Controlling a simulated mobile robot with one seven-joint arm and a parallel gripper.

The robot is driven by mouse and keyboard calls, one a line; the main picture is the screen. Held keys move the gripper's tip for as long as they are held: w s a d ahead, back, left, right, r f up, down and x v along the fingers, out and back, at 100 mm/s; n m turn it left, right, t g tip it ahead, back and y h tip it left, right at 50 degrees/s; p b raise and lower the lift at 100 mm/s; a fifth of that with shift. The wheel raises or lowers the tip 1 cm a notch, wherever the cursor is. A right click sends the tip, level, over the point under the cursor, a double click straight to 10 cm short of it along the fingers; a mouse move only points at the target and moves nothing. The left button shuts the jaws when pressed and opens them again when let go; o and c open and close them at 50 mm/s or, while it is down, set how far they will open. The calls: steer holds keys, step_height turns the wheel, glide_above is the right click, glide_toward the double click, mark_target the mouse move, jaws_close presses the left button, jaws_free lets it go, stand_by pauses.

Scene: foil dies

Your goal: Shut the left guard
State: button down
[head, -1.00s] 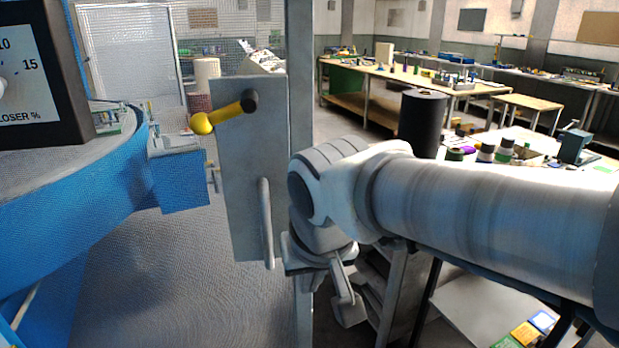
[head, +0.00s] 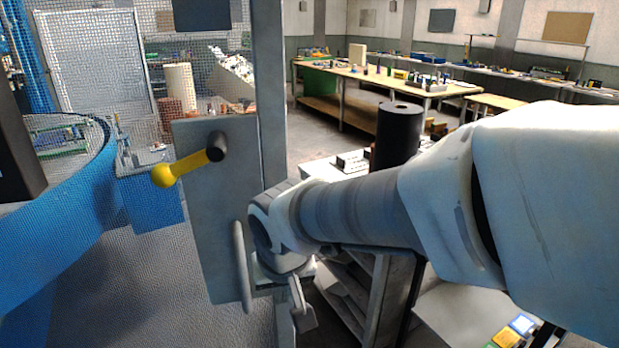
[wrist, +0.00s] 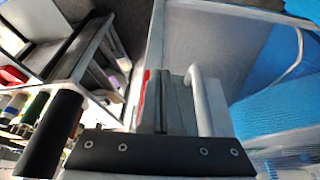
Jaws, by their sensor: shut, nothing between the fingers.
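The guard is a see-through mesh panel (head: 110,290) at the left of the head view, in front of a blue round machine. Its grey metal plate (head: 190,240) carries a dark pivot with a yellow-knobbed lever (head: 180,168), slanting down to the left. A vertical grey bar handle (head: 242,268) stands on the plate's lower right; it also shows in the wrist view (wrist: 203,100). My gripper (head: 303,316) is shut and empty, just right of this handle. Its fingers also show in the wrist view (wrist: 165,100), left of the handle. Whether they touch anything is unclear.
A grey upright post (head: 270,120) rises behind the plate. A black cylinder (head: 397,140) stands on a bench right of it. Grey shelving (head: 350,290) is close below my arm. Long worktables (head: 385,85) line the back, with open floor before them.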

steer(key=w+a+f, duration=0.1)
steer(key=w+f, duration=0.2)
steer(key=w, duration=0.2)
steer(key=shift+a+f+p, duration=0.2)
steer(key=shift+p, duration=0.15)
steer(key=shift+w, duration=0.25)
